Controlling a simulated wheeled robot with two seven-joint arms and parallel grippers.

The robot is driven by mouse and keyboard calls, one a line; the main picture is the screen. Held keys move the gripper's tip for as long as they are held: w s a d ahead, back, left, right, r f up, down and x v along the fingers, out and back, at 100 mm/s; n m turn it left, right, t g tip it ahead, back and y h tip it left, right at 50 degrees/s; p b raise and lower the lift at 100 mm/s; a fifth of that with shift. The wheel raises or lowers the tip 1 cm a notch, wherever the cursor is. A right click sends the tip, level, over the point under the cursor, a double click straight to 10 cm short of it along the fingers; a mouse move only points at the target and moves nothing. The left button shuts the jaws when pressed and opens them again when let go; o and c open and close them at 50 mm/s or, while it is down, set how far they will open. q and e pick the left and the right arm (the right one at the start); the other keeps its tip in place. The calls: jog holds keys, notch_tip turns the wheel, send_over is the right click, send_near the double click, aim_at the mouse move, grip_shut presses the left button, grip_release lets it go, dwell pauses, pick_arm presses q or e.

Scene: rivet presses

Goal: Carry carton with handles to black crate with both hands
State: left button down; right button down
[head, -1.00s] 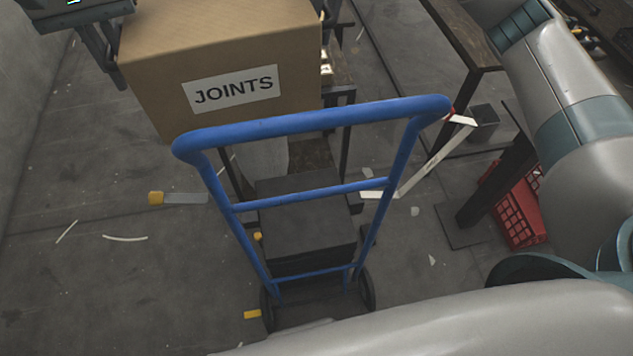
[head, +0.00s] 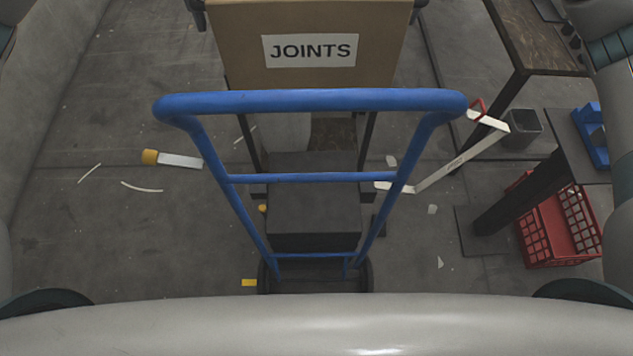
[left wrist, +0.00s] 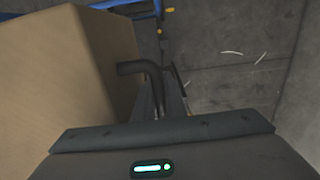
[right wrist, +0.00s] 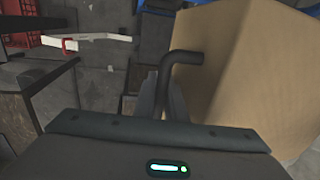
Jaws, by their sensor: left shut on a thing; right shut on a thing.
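The carton (head: 240,60) is brown cardboard with a white "JOINTS" label, at the top middle of the head view, its top cut off. It also shows at the left in the left wrist view (left wrist: 65,85) and at the right in the right wrist view (right wrist: 260,75). My left gripper (head: 197,10) is shut on a black bent handle (left wrist: 135,68) on one side. My right gripper (head: 418,10) is shut on the matching handle (right wrist: 185,57) on the other side. I cannot pick out a black crate for certain.
A blue hand truck (head: 310,100) stands between me and the carton, with a dark box (head: 315,205) at its lower part. A red crate (head: 555,225) and a dark post stand at the right. A wooden-topped table (head: 535,35) is at the upper right. The left floor is mostly clear.

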pick_arm(q)
jog(key=shift+a, duration=0.1)
dwell(0.3)
